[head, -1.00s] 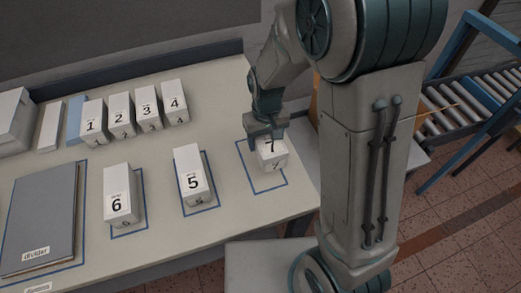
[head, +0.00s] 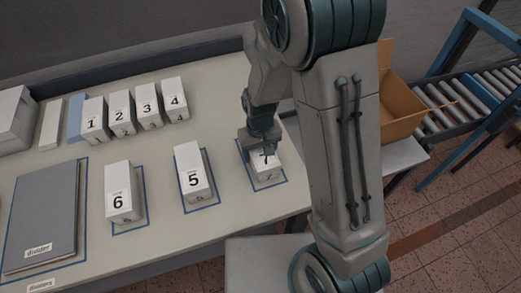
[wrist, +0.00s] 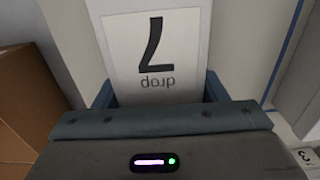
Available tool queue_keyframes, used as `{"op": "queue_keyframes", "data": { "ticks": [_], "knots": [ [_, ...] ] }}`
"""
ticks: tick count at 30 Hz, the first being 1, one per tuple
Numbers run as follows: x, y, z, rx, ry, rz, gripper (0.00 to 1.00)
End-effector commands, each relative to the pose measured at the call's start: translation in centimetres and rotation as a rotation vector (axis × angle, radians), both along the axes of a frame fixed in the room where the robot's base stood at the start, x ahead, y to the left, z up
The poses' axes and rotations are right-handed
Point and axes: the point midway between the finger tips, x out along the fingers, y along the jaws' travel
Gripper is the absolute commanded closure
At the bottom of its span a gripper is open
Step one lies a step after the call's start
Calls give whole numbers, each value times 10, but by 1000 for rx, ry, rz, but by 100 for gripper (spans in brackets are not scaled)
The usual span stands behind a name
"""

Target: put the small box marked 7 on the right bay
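The small white box marked 7 (head: 267,168) stands upright over the right bay (head: 257,187), a blue outline on the table. The box appears to lie within the outline, toward its front and right. I cannot tell whether its base touches the table. My gripper (head: 261,146) comes down from above and is shut on the upper part of the box. In the wrist view, the box's label with 7 (wrist: 150,45) appears upside down between the two fingers (wrist: 158,92). The gripper hides part of the box and the back of the outline.
Box 5 (head: 193,172) and box 6 (head: 121,193) stand in outlines to the left. Boxes 1 to 4 (head: 121,115) form a row behind. A grey divider folder (head: 42,215) lies at left. An open cardboard box (head: 402,108) and a roller conveyor (head: 480,98) are at right.

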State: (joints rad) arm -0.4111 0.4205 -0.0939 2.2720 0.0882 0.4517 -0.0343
Motion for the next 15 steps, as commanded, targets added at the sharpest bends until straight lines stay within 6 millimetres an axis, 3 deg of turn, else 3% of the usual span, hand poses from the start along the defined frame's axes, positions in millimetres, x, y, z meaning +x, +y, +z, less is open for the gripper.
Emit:
{"op": "queue_keyframes", "data": {
  "ticks": [2, 15],
  "knots": [
    [0, 0, 0, 0, 0, 0, 15],
    [1, 0, 10, 2, -4, 0, 15]
  ]
}}
